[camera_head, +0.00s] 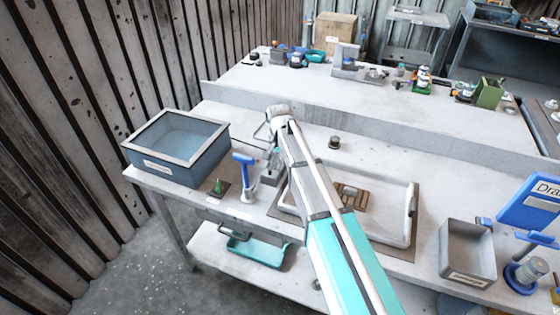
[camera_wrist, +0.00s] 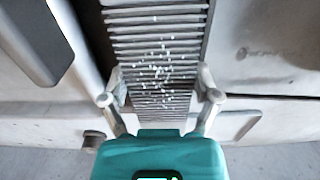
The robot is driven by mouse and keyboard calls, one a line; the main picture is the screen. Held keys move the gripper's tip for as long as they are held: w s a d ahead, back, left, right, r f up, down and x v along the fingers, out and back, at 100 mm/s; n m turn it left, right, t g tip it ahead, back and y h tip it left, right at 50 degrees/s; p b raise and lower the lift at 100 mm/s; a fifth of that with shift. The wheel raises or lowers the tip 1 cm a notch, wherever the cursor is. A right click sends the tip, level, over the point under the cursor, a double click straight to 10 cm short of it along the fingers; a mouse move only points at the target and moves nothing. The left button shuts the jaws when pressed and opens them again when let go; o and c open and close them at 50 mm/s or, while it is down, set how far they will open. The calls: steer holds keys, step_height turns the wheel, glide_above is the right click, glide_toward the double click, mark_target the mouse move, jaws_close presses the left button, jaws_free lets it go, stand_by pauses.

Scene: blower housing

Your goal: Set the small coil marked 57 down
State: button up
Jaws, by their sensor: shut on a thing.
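A long grey ribbed block with white specks, which I take for the small coil (camera_wrist: 155,45), fills the upper middle of the wrist view. My gripper (camera_wrist: 162,92) is shut on it, with a grey finger on each side. No 57 can be read on it. In the head view my gripper (camera_head: 272,152) hangs from the end of my arm over the middle of the bench. A grey piece (camera_head: 270,172) shows under it, partly behind the arm. Whether it touches the bench I cannot tell.
A blue-grey bin (camera_head: 178,148), a blue T-shaped tool (camera_head: 244,170) and a green cone (camera_head: 218,186) stand left of the gripper. A white-rimmed tray (camera_head: 407,215) lies to the right, partly behind my arm. A small dark-topped cylinder (camera_head: 335,142) and a grey bin (camera_head: 467,250) stand further right.

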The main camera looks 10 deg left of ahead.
mark_target(279, 158)
steer(key=shift+f, duration=0.15)
steer(key=o, duration=1.1)
steer(key=shift+o, duration=0.2)
steer(key=shift+r, duration=0.25)
step_height(279, 158, up, 12)
steer(key=p, duration=1.2)
steer(key=shift+f, duration=0.1)
steer(key=s+d+n, duration=0.1)
steer(key=s+d, duration=0.9)
steer(key=d, duration=0.3)
steer(key=s+d+n, duration=0.2)
steer(key=s+d, duration=0.9)
steer(key=d, duration=0.2)
steer(key=shift+a, duration=0.1)
